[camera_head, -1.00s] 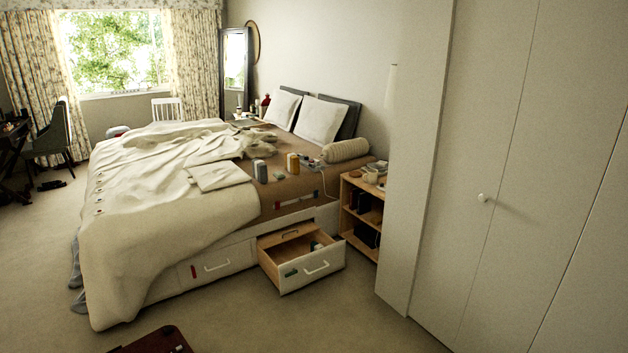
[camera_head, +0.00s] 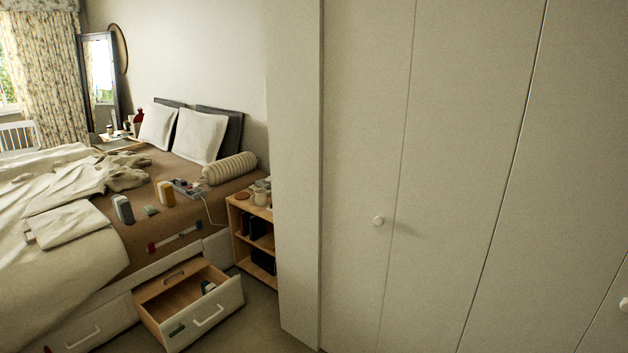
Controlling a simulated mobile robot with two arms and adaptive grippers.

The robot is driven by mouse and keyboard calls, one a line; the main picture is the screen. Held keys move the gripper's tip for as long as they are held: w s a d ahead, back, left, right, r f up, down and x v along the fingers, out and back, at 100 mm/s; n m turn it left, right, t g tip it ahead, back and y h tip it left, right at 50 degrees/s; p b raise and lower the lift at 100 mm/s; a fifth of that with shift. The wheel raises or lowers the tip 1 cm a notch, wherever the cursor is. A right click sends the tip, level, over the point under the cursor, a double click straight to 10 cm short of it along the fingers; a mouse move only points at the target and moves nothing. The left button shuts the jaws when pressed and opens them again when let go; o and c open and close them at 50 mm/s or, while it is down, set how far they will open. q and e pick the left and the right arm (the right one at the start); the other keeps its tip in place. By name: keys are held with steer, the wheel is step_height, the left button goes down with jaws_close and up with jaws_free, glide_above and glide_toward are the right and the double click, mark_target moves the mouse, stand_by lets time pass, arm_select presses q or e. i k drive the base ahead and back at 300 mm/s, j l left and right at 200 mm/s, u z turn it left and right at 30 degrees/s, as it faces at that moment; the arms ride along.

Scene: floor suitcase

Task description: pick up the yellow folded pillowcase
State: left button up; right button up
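No clearly yellow folded pillowcase can be made out. A pale cream folded cloth (camera_head: 66,226) lies on the bed at the left, partly on the cream bedcover (camera_head: 45,285); I cannot tell whether it is the pillowcase. Two white pillows (camera_head: 200,136) lean at the head of the bed. Neither of my grippers is in view.
An open bed drawer (camera_head: 200,314) juts out over the carpet. A wooden bedside shelf (camera_head: 238,236) stands beside the bed. White wardrobe doors (camera_head: 450,180) fill the right side. Little carpet shows between drawer and wardrobe. A striped bolster (camera_head: 230,168) lies on the bed.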

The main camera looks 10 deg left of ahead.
mark_target(164, 191)
steer(key=i+u, duration=0.25)
steer(key=i, duration=0.3)
steer(key=i+l+u, duration=0.25)
steer(key=i, duration=0.3)
steer(key=i+j+u, duration=0.2)
steer(key=i+u, duration=0.2)
steer(key=i+j+u, duration=0.1)
steer(key=i+u, duration=0.65)
steer(key=i+l+u, duration=0.15)
steer(key=i+u, duration=0.2)
steer(key=k, duration=0.05)
